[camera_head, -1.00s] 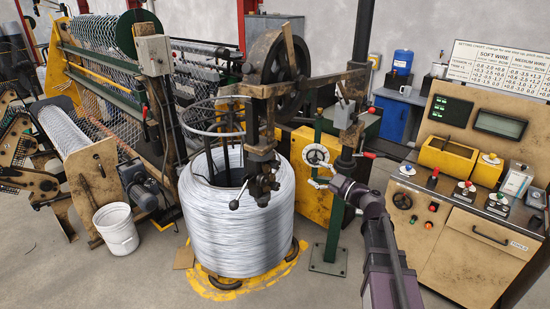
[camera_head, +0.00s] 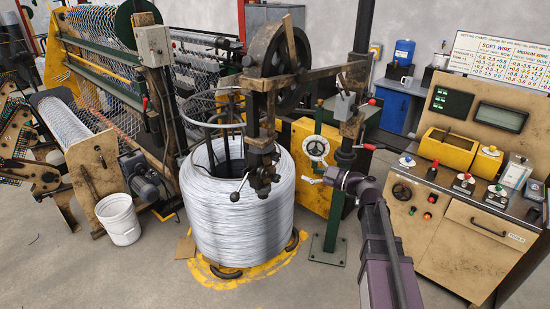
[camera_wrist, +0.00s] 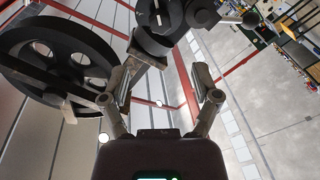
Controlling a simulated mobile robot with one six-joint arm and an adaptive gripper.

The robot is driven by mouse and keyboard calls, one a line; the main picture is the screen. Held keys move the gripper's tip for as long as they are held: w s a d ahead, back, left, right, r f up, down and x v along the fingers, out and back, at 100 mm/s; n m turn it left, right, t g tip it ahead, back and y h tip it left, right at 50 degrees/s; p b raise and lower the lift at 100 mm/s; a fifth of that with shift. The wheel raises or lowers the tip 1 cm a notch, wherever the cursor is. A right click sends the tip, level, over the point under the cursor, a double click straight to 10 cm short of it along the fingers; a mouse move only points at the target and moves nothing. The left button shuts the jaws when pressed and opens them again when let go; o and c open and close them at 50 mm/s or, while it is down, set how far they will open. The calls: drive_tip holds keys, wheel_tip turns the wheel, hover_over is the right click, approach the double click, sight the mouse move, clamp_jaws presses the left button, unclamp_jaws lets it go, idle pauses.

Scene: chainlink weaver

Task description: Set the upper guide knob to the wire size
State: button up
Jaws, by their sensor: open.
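A round white dial with a dark, spoked face (camera_head: 316,148) is on the yellow box beside the green post. I cannot tell for certain whether it is the upper guide knob. My gripper (camera_head: 320,179) is just below this dial, left of the post, with its fingers small and partly lost against the machine. In the wrist view my gripper (camera_wrist: 164,82) has its two fingers spread, with nothing between them. The setting chart (camera_head: 503,62) stands at the upper right with soft wire and medium wire columns; its small figures are hard to read.
A large wire coil (camera_head: 238,215) stands left of my gripper. Above it are a dark pulley wheel (camera_head: 286,62) and a guide head with a ball lever (camera_head: 235,196). The control console (camera_head: 450,225) is at the right. The wrist view shows a dark spoked wheel (camera_wrist: 22,82) close by at left.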

sight(279, 159)
drive_tip(key=x, duration=1.2)
drive_tip(key=shift+w+a, duration=0.15)
drive_tip(key=shift+a, duration=0.1)
clamp_jaws()
drive_tip(key=shift+a, duration=0.3)
drive_tip(key=shift+d, duration=0.3)
